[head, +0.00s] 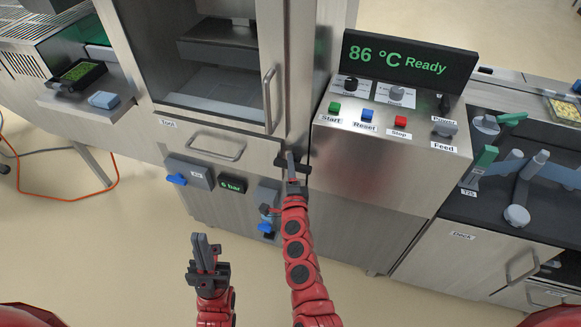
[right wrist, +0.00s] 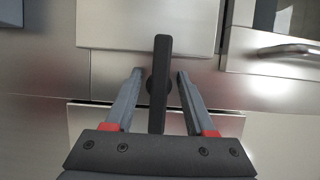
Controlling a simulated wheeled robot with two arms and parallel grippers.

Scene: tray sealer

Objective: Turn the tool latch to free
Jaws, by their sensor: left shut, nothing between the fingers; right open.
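The tool latch shows in the right wrist view as a dark bar (right wrist: 161,60) on a round pivot, upright in that picture. My right gripper (right wrist: 158,75) is open, with one finger on each side of the bar. Gaps show between bar and fingers, so they look apart. In the head view my right gripper (head: 292,162) is at the front panel, just right of the drawer labelled Tool (head: 192,141), and largely covers the latch there. The drawer looks closed. My left gripper (head: 204,247) is shut and empty, low in front of the machine.
A control box with Start, Reset and Stop buttons (head: 400,122) stands to the right under a screen reading 86 °C Ready (head: 405,60). The floor (head: 110,250) at left is open.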

